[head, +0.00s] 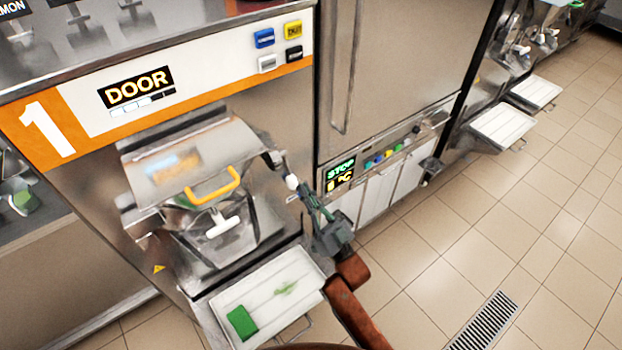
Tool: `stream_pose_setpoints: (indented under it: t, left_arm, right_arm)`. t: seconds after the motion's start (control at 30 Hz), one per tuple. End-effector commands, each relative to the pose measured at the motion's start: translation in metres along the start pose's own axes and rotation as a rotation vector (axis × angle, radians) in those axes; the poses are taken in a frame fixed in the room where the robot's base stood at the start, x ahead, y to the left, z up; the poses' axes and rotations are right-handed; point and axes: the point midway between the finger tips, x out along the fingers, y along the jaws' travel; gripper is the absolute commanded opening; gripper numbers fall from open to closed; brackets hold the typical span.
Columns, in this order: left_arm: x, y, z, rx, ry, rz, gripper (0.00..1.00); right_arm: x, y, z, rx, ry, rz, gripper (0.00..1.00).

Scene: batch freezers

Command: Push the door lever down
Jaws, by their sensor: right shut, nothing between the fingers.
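The batch freezer marked 1 has a metal door front (190,160) with a yellow handle (213,187). The door lever (292,182) is at the right side of this front, with a dark arm and a white knob at its lower end. My right gripper (303,188) is shut and empty. Its fingertips are beside the white knob, just to its right; I cannot tell whether they touch it. My left gripper is out of view. The freezer's display (136,87) reads DOOR.
A white tray (262,270) with a green sponge (241,322) sits below the spout. A white T-shaped handle (222,226) sticks out of the door front. A second machine (395,60) with a STOP display stands right. Tiled floor (480,230) is clear there.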

Motion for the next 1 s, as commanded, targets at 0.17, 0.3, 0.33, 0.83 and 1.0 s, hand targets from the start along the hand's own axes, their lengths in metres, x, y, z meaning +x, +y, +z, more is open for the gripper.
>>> stream_pose_setpoints:
  t: [0.17, 0.3, 0.33, 0.83, 1.0]
  left_arm:
    - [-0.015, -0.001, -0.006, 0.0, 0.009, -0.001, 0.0]
    - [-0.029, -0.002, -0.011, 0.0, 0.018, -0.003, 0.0]
    - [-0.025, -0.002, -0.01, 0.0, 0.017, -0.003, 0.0]
    - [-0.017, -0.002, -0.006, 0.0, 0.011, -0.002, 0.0]
    - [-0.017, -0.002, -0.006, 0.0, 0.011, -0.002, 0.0]
  right_arm:
    - [-0.003, 0.001, -0.016, -0.001, -0.002, -0.002, 0.0]
    - [-0.014, 0.003, -0.033, 0.002, -0.003, -0.005, 0.0]
    - [-0.024, 0.004, -0.026, 0.004, -0.006, -0.004, 0.0]
    - [-0.106, 0.007, -0.009, 0.005, -0.003, -0.005, 0.0]
    - [-0.109, 0.007, -0.008, 0.005, -0.002, -0.005, 0.0]
